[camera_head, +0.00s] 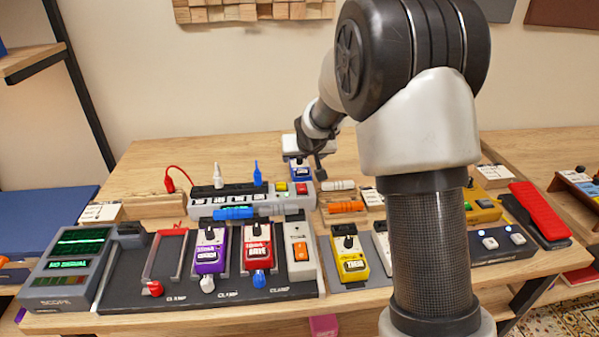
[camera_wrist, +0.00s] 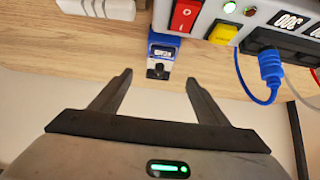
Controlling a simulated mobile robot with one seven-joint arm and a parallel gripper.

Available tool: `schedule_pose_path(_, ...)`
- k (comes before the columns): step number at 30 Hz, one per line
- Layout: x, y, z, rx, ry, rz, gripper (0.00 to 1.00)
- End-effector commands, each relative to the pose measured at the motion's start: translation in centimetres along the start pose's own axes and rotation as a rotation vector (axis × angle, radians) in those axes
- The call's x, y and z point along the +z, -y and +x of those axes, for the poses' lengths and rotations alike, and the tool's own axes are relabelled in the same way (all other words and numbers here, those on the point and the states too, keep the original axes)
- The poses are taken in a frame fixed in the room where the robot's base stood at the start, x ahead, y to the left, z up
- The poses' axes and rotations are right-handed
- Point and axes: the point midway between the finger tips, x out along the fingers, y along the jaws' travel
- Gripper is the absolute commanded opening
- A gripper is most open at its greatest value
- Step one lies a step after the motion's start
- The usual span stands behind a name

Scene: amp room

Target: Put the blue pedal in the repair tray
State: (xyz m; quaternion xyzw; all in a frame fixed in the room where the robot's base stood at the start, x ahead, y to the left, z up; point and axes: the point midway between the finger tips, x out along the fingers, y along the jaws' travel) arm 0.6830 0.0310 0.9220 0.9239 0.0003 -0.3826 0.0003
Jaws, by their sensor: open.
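The blue pedal (camera_head: 301,173) is a small blue box with a white label and a dark knob. It stands on the bench behind the right end of the grey power strip. In the wrist view the blue pedal (camera_wrist: 163,42) shows ahead of the gap between my fingers. My gripper (camera_head: 309,158) is over the back of the bench close to the pedal, partly hidden by its own wrist. In the wrist view my gripper (camera_wrist: 158,77) is open, with nothing held. I cannot tell which thing is the repair tray; the small labels are unreadable.
The power strip (camera_head: 240,200) with plugs stands close beside the blue pedal. In front, the clamp board (camera_head: 205,296) carries purple (camera_head: 209,247) and red (camera_head: 257,245) pedals. A yellow pedal (camera_head: 349,258) is right of it. Bare wood lies back left.

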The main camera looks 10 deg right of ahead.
Motion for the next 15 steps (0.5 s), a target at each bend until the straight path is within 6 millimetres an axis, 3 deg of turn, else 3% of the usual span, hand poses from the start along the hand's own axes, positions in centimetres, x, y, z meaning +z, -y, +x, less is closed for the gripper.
schedule_pose_path(1,0.2,0.0,1.4,0.0,0.002,0.0,0.69)
schedule_pose_path(6,0.2,0.0,4.6,0.0,0.001,0.001,0.69)
schedule_pose_path(15,0.3,0.0,7.0,0.0,0.001,0.002,0.69)
